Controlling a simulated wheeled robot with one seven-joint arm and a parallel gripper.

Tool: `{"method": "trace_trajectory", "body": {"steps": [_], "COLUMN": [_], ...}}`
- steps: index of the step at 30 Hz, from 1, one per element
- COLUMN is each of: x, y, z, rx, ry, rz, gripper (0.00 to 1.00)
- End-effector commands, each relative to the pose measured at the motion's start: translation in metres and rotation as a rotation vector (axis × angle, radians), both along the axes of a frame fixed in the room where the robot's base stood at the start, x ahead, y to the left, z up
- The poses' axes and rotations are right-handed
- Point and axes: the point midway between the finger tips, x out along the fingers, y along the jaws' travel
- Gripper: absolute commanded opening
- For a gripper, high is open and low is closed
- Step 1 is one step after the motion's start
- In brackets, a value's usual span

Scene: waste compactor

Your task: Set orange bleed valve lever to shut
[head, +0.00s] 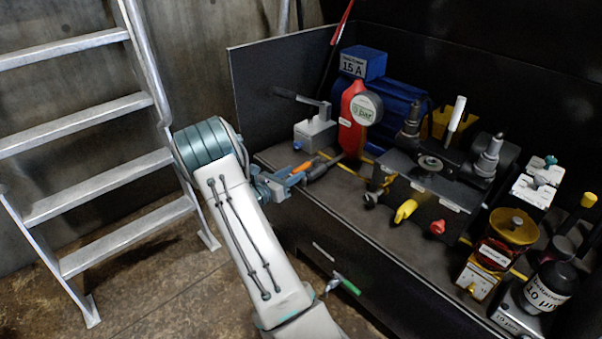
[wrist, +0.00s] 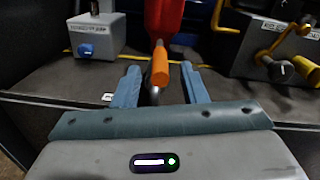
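The orange bleed valve lever (wrist: 160,66) points out toward my gripper from below the red body (wrist: 165,18) in the wrist view. In the head view the orange lever (head: 302,167) shows as a small piece at my gripper, below the red body with its round gauge (head: 366,108). My gripper (wrist: 161,76) is open, with one blue-grey finger on each side of the lever's end and a visible gap on both sides.
A grey box with a blue knob (wrist: 92,38) stands left of the lever. A dark valve block with a yellow lever (head: 405,211) and a red knob (head: 438,227) stands to the right. A green-handled lever (head: 346,284) sticks out from the bench front. A ladder (head: 95,130) stands left.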

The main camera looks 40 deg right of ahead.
Motion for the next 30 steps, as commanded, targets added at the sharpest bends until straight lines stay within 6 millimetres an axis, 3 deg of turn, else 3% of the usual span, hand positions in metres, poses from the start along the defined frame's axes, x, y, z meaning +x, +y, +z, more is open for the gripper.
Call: {"method": "trace_trajectory", "body": {"steps": [3, 7, 19, 24, 30], "x": [0.001, 0.003, 0.005, 0.005, 0.004], "y": [-0.021, -0.035, -0.043, -0.042, -0.044], "z": [-0.002, -0.002, 0.0, 0.0, 0.0], "rx": [0.0, 0.0, 0.0, 0.0, 0.0], "ry": [-0.002, 0.0, 0.0, 0.0, 0.0], "rz": [-0.003, -0.002, 0.0, 0.0, 0.0], "gripper": [0.39, 0.39, 0.39, 0.0, 0.0]}}
